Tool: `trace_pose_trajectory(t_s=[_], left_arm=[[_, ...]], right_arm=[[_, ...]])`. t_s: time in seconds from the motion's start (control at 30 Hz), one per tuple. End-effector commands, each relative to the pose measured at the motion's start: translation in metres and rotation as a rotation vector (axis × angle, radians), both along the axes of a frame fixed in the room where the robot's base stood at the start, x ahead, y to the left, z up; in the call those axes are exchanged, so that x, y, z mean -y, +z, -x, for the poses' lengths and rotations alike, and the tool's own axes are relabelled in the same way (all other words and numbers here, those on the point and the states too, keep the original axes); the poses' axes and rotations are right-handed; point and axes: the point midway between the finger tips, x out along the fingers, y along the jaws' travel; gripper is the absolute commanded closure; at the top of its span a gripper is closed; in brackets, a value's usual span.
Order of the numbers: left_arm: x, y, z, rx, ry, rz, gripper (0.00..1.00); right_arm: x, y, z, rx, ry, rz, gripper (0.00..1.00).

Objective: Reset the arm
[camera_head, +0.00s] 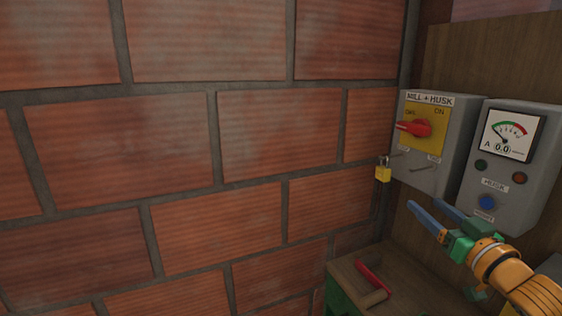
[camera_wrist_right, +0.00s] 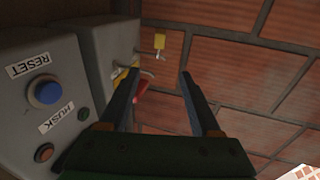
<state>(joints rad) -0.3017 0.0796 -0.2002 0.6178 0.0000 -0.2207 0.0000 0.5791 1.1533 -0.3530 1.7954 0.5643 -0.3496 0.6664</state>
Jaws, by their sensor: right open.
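My right gripper (camera_head: 436,212) comes in from the lower right in the head view. Its two blue fingers are apart and nothing is between them. The fingers also show in the right wrist view (camera_wrist_right: 160,95), pointing towards the switch box and brick wall. The grey MILL + HUSK box (camera_head: 428,180) has a red rotary handle (camera_head: 415,128) on a yellow plate. The grey meter box (camera_head: 513,165) has a dial reading 0.0, two small lamps and a blue RESET button (camera_head: 487,202). The fingertips are below the MILL + HUSK box. My left gripper is not in view.
A yellow padlock (camera_head: 383,173) hangs at the left side of the MILL + HUSK box. Below is a wooden-topped surface (camera_head: 413,285) with a red-handled object (camera_head: 373,279) on it. A brick wall (camera_head: 180,130) fills the left; the space before it is clear.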

Motion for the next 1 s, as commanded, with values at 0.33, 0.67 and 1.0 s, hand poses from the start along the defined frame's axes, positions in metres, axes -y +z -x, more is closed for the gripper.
trace_pose_trajectory(t_s=[0.33, 0.67, 1.0], left_arm=[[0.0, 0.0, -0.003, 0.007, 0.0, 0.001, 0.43], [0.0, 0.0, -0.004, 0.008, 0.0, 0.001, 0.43], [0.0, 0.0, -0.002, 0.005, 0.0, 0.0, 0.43]], right_arm=[[-0.033, -0.069, 0.004, -0.149, 0.018, 0.045, 0.36], [-0.088, -0.192, 0.05, -0.441, 0.045, 0.131, 0.36], [-0.129, -0.315, 0.187, -0.912, 0.034, 0.214, 0.36]])
